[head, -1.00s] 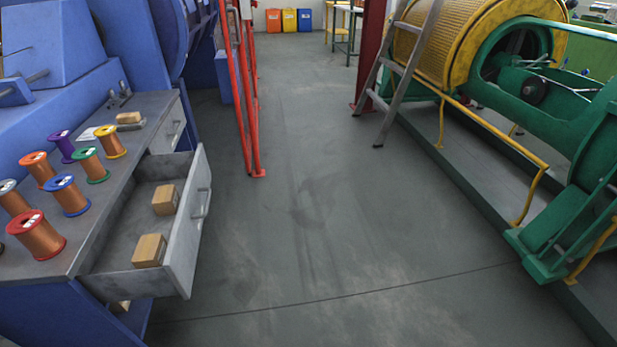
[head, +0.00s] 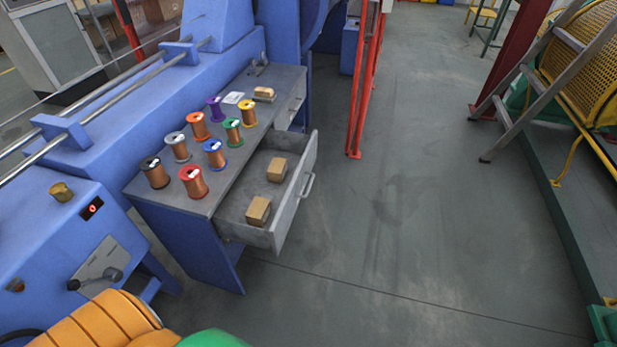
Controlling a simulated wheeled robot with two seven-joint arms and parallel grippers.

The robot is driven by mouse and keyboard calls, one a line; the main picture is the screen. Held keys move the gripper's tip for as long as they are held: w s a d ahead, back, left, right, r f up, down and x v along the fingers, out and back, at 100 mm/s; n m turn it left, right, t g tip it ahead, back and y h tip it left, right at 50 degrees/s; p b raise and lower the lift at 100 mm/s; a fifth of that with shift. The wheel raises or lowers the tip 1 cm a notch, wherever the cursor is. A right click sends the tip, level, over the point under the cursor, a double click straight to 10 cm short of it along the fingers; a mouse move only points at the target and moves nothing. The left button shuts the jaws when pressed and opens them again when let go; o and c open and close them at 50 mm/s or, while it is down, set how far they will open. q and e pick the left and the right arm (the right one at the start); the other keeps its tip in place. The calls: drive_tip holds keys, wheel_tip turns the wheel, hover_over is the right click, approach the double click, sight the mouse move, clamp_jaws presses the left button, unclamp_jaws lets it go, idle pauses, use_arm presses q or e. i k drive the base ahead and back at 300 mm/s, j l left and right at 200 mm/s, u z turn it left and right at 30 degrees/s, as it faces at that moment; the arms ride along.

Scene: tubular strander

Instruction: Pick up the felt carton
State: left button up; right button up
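Two small brown cartons lie in the open grey drawer of the blue bench in the head view. The nearer carton (head: 258,211) is by the drawer's near end, and the farther carton (head: 277,169) is toward its far end. They stand apart. No label is readable, so I cannot tell which holds felt. A small tan block (head: 264,93) also lies on the bench top at the back. Neither of my grippers is in view.
The open drawer (head: 300,190) juts out over the floor. Several wire spools, such as the red one (head: 193,182), crowd the bench top. Red posts (head: 366,80) stand beyond. A ladder (head: 530,75) leans at right. The middle floor (head: 390,230) is clear.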

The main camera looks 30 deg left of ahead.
sight(258, 211)
drive_tip(key=u, duration=1.4)
drive_tip(key=i+l+u, duration=0.1)
drive_tip(key=i+l, duration=0.15)
drive_tip(key=i+l+u, duration=0.1)
drive_tip(key=l, duration=0.3)
drive_tip(key=i+l+u, duration=0.1)
drive_tip(key=i+l, duration=0.25)
